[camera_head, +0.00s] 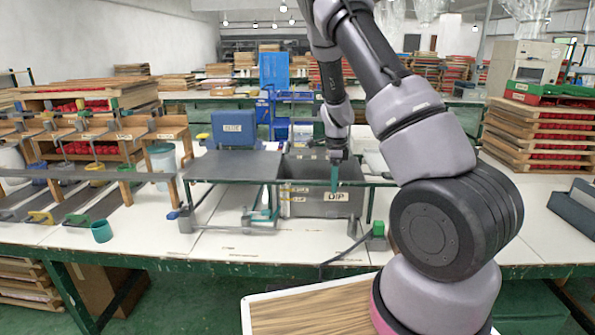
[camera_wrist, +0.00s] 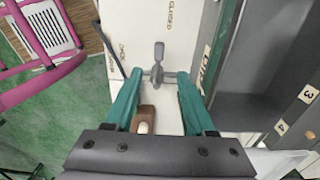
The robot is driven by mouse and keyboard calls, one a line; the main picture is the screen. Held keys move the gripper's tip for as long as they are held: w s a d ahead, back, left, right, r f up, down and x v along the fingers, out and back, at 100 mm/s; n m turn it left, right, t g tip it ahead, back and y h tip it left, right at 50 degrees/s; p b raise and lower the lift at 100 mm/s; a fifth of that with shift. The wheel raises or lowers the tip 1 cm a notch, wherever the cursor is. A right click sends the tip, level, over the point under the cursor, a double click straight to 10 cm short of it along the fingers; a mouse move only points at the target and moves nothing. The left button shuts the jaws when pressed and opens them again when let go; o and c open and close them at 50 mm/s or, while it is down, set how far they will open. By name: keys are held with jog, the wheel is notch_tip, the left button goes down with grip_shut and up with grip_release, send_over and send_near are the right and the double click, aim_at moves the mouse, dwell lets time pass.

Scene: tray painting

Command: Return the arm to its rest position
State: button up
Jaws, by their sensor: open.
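My arm is extended forward over the work table, bent at the elbow. My gripper (camera_head: 335,178) points down at the front of the grey tank labelled DIP (camera_head: 325,205). In the wrist view, the two teal fingers of my gripper (camera_wrist: 157,90) stand apart, open. A small brown piece with a white spot (camera_wrist: 145,118) shows between them near the palm; its distance from the fingers is unclear. A grey lever (camera_wrist: 157,68) on the white table top shows beyond the fingertips. The tank's labelled wall is to their right.
Stacked wooden trays (camera_head: 535,130) stand at the right. A wood-topped surface (camera_head: 310,312) lies close below my arm.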

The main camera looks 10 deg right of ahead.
jog(key=s+a+r+n+t+y, duration=0.1)
jog(key=s+a+r+n, duration=0.2)
jog(key=r, duration=0.5)
jog(key=s+a+r+n+t+y, duration=0.1)
jog(key=s+r+n, duration=0.25)
jog(key=r, duration=0.55)
jog(key=s+a+r+n+t+y, duration=0.15)
jog(key=s+r, duration=0.25)
jog(key=r, duration=0.4)
jog(key=s+a+r+n+t, duration=0.1)
jog(key=s+r+n, duration=0.3)
jog(key=s, duration=0.4)
jog(key=s+a+r+n+t+h, duration=0.1)
jog(key=s+r+n+t, duration=0.1)
jog(key=s+r+n, duration=0.3)
jog(key=s, duration=0.4)
jog(key=shift+s+r+t, duration=0.3)
jog(key=shift+r+t, duration=0.05)
jog(key=shift+h, duration=0.25)
